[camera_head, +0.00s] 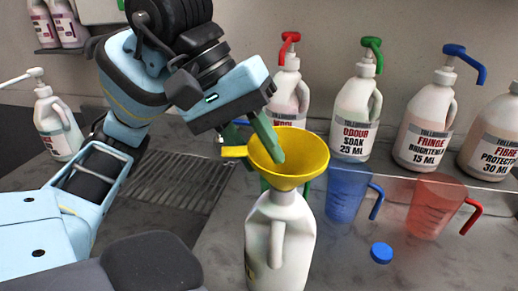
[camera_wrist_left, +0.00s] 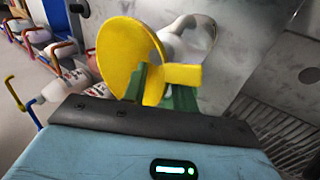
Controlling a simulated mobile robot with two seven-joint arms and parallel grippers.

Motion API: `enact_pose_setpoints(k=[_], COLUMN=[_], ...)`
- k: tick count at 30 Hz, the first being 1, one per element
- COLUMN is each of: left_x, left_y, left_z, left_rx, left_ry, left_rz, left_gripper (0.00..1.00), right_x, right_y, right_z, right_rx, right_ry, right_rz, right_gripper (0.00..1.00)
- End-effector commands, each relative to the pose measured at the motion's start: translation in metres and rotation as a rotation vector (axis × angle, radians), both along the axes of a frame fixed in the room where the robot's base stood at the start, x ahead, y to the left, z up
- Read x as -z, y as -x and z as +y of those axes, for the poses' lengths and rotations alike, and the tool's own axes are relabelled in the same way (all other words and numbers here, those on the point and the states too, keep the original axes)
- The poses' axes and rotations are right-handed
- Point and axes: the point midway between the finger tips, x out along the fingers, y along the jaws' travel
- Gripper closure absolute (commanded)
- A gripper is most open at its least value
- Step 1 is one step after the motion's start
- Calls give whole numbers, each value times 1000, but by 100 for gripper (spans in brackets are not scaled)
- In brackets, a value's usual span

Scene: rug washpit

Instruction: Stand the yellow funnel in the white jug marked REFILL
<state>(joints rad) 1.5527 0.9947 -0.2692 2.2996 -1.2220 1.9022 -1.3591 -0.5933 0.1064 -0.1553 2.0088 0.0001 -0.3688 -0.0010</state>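The yellow funnel (camera_head: 310,158) sits mouth up, directly over the neck of a white jug (camera_head: 283,245). Its spout is hidden, so I cannot tell how deep it goes in. The jug stands upright with its handle facing me; no REFILL marking is readable. My left gripper (camera_head: 270,160) has one green finger inside the funnel and the other outside it, with the funnel's wall between them. In the left wrist view the fingers (camera_wrist_left: 162,88) straddle the funnel (camera_wrist_left: 125,50) beside its yellow tab, and the white jug (camera_wrist_left: 190,40) is behind. My right gripper is not in view.
Labelled pump bottles (camera_head: 355,115) line the back. A blue measuring jug (camera_head: 346,195) and a red one (camera_head: 432,210) stand right of the white jug, with a blue cap (camera_head: 381,253) in front. A drain grate (camera_head: 175,185) lies left. The front right counter is clear.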

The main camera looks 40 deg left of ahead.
Motion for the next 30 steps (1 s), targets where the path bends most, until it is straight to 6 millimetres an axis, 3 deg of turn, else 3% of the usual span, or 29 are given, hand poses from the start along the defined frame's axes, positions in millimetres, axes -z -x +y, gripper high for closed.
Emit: enact_pose_setpoints(k=[13,30], left_x=[-57,-63], left_y=[18,20], left_z=[27,30], left_rx=[-1,0], left_ry=[1,1], left_rz=[-4,0], left_gripper=[72,72], right_x=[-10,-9], right_y=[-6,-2], right_z=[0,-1], right_rx=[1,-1], right_ry=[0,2], right_rz=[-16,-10], right_gripper=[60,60])
